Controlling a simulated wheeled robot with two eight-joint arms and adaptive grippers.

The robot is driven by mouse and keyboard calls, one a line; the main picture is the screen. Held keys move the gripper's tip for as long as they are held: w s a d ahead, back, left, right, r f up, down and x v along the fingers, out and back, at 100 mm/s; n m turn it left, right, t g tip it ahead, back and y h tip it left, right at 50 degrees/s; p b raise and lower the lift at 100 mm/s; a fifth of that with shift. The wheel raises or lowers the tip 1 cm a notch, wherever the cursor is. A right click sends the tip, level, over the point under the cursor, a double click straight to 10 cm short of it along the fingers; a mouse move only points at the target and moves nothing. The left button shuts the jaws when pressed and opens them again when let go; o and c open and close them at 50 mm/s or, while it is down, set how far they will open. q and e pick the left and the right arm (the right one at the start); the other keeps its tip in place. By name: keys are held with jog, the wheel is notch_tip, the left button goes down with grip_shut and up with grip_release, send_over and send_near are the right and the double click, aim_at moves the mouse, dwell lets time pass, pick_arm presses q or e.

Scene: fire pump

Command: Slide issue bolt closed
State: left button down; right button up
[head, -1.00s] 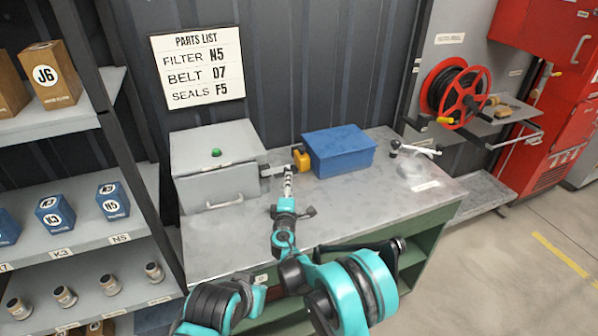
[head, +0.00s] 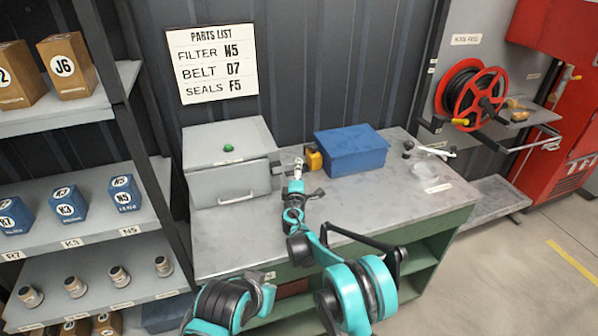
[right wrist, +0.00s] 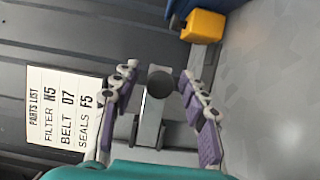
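The issue bolt is a grey bar (right wrist: 150,128) with a dark round knob (right wrist: 160,82), seen in the right wrist view. In the head view it is small, at the right side of a grey box (head: 228,165), mostly hidden by my right gripper (head: 298,168). In the right wrist view my right gripper (right wrist: 160,76) is open, its two purple-padded fingers apart on either side of the knob. A gap shows on both sides, so neither finger visibly touches it. A yellow block (right wrist: 203,27) lies beyond the right finger. My left gripper is out of view.
The grey box carries a green button (head: 228,148) and a front handle. A blue box (head: 350,152) stands right of the yellow block on the metal bench (head: 330,205). A parts list sign (head: 211,64) hangs behind. Shelves stand left; a red hose reel (head: 470,98) is right.

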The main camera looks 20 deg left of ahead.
aim_at(288, 168)
grip_shut()
jog(key=a, duration=0.1)
jog(key=s+a, duration=0.2)
jog(key=shift+s+a, duration=0.25)
jog(key=shift+a, duration=0.1)
jog(key=shift+o, duration=0.9)
grip_release()
